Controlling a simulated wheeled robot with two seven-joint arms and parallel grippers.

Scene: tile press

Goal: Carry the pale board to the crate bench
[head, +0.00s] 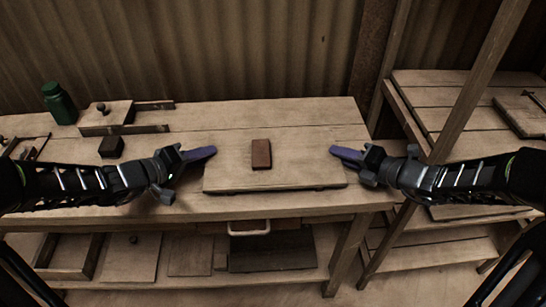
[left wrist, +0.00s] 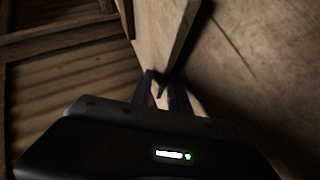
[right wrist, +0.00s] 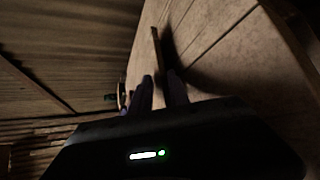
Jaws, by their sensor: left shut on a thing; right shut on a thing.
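The pale board (head: 300,165) lies flat over the front of the long wooden bench (head: 300,112). A reddish-brown block (head: 261,154) rests on its top. My left gripper (head: 214,151) is shut on the board's left edge, and my right gripper (head: 333,150) is shut on its right edge. The left fingers (left wrist: 163,82) and right fingers (right wrist: 160,82) are at the board's thin edge in the wrist views. A dark shadow runs under the board; I cannot tell how far it is above the bench. No crate is plainly visible.
A green bottle (head: 60,104), a wooden fixture with a knob (head: 105,116) and a small black block (head: 111,147) stand on the bench's left. A second slatted bench (head: 440,100) stands at the right, behind a slanting post (head: 478,75). A corrugated wall closes the back.

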